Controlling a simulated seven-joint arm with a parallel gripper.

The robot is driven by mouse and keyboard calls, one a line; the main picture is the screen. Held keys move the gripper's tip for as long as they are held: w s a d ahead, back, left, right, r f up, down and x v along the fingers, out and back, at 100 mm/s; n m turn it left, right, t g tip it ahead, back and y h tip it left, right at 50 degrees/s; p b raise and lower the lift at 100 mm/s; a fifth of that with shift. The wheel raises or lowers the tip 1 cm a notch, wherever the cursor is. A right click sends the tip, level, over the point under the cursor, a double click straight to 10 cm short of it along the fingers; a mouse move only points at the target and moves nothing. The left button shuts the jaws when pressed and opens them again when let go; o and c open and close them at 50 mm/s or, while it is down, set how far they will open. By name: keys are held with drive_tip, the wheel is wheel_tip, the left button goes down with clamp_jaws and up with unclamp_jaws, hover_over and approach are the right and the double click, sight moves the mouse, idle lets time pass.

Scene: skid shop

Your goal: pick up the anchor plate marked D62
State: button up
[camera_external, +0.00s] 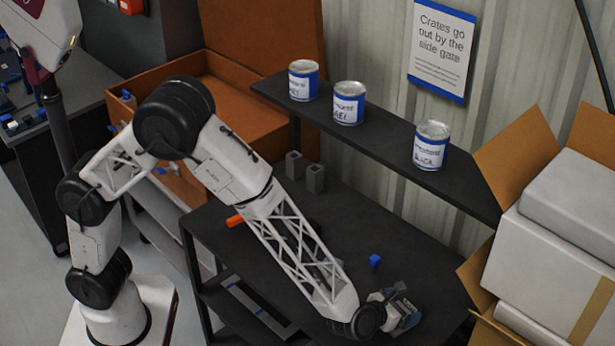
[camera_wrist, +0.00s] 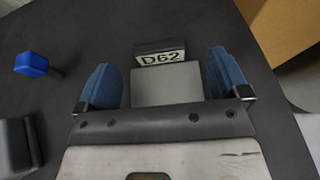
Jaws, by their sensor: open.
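The anchor plate marked D62 (camera_wrist: 165,85) is a grey block with a dark upright part that bears a white label. In the wrist view it lies on the dark tabletop, between the two blue fingers of my gripper (camera_wrist: 166,82). The fingers are apart, with a gap on each side of the plate. In the external view my gripper (camera_external: 404,312) is low over the right end of the black table. There the plate cannot be made out clearly behind the gripper.
A small blue-topped object (camera_wrist: 31,64) lies left of my gripper, and also shows in the external view (camera_external: 375,261). A dark grey block (camera_wrist: 17,145) is at lower left. A cardboard box (camera_external: 478,285) stands close at right. A shelf (camera_external: 390,132) with three cans runs behind.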

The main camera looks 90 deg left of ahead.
sight(411, 303)
drive_tip(key=shift+x, duration=1.75)
drive_tip(key=shift+c, duration=0.2)
drive_tip(key=c, duration=1.5)
